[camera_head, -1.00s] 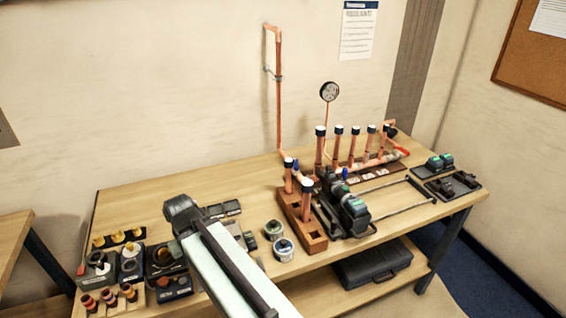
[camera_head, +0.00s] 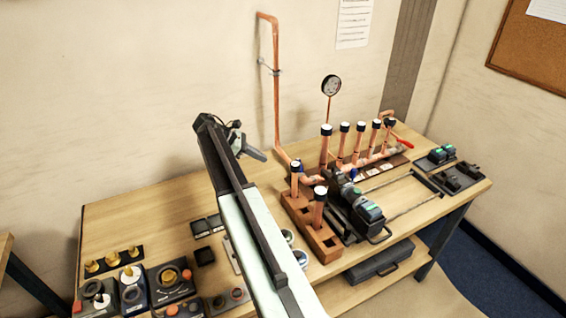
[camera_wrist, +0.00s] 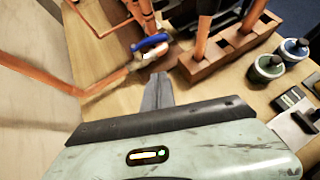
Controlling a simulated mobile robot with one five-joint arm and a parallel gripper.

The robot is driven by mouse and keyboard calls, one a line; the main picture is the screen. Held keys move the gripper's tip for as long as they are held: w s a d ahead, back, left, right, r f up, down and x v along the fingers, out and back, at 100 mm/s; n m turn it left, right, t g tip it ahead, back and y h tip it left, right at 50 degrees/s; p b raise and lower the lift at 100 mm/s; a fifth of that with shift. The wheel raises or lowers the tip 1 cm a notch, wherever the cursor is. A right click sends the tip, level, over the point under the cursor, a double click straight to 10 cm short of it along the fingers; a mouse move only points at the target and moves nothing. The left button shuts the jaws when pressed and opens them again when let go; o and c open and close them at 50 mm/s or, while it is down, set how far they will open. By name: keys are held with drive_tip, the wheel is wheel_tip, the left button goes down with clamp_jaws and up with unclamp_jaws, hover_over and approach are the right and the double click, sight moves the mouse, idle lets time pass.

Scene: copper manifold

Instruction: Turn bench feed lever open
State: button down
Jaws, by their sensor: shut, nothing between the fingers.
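A copper feed pipe (camera_head: 277,100) comes down the wall and bends onto the bench toward the manifold. A blue lever (camera_wrist: 150,42) sits on this low pipe in the wrist view, close beyond my fingertips and apart from them. A red lever (camera_head: 402,143) shows at the manifold's far right end. No label shows which is the bench feed lever. My gripper (camera_head: 256,153) is shut and empty, above the bench left of the pipe's bend. Its closed fingers (camera_wrist: 157,92) point toward the blue lever.
A wooden block (camera_head: 322,240) with upright copper pieces stands right of my arm, with a dark tool beside it. Round tins (camera_wrist: 268,67) stand near the block. A gauge (camera_head: 331,86) rises behind the manifold. The bench's back left (camera_head: 150,215) is clear.

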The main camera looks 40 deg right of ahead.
drive_tip(key=s+d+r+b+x, duration=0.1)
drive_tip(key=b+x, duration=0.4)
drive_tip(key=x, duration=0.7)
drive_tip(key=shift+s+d+r, duration=0.2)
drive_tip(key=shift+d+r, duration=0.15)
drive_tip(key=shift+r, duration=0.1)
drive_tip(key=shift+a, duration=0.1)
